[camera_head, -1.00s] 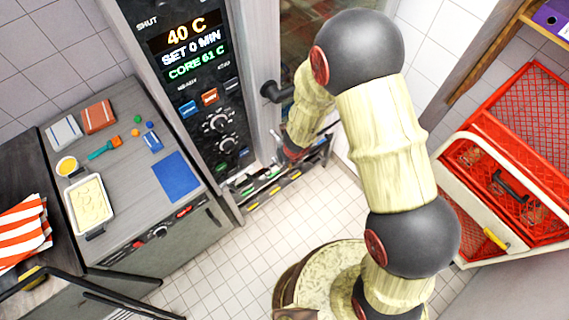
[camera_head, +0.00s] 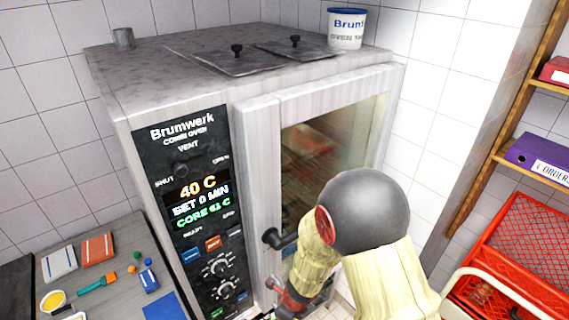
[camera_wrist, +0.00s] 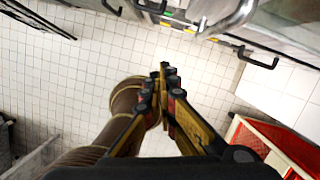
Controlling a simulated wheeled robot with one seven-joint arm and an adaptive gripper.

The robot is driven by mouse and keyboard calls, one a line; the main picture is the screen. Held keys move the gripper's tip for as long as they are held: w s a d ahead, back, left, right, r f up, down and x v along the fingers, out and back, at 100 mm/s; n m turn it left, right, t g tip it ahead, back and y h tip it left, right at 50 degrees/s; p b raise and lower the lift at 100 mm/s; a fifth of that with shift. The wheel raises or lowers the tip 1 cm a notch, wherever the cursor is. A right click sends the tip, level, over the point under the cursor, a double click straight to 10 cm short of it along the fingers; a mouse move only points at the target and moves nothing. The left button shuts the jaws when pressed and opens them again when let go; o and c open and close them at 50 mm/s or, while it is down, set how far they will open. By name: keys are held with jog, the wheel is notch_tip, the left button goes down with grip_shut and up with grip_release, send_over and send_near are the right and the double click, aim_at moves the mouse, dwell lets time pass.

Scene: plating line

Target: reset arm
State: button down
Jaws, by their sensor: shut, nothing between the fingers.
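My gripper (camera_wrist: 166,78) is shut and empty in the wrist view. Its fingertips meet above the white tiled floor (camera_wrist: 60,65). In the head view my arm stands in front of the combi oven (camera_head: 262,140), and the gripper itself is hidden or cut off at the bottom edge. The oven's glass door (camera_head: 325,130) looks shut, with a dark handle (camera_head: 282,238) at its left edge beside my arm. The panel reads 40 C, set 0 min, core 61 C.
A grey counter (camera_head: 110,250) at left holds towels, a blue mat and small items. Red crates (camera_head: 525,235) stand at right below shelves with a purple binder (camera_head: 540,157). A tub (camera_head: 347,28) stands on the oven. Open floor lies under my gripper.

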jog(key=s+d+r+n+g+y+b, duration=0.15)
jog(key=s+r+n+b, duration=0.7)
jog(key=n, duration=0.95)
jog(key=s+d+n+t+h+b, duration=0.2)
jog(key=s+d+n+b, duration=0.1)
jog(key=d+b, duration=0.6)
jog(key=s+d+r+n+t+h+b, duration=0.1)
jog(key=s+d+n+t+h+b, duration=0.1)
jog(key=d+b, duration=0.7)
jog(key=n+t+b, duration=0.1)
jog(key=b, duration=0.3)
jog(key=shift+s+d+n+t, duration=0.3)
jog(key=shift+s+n+t, duration=0.05)
jog(key=shift+s+n, duration=0.05)
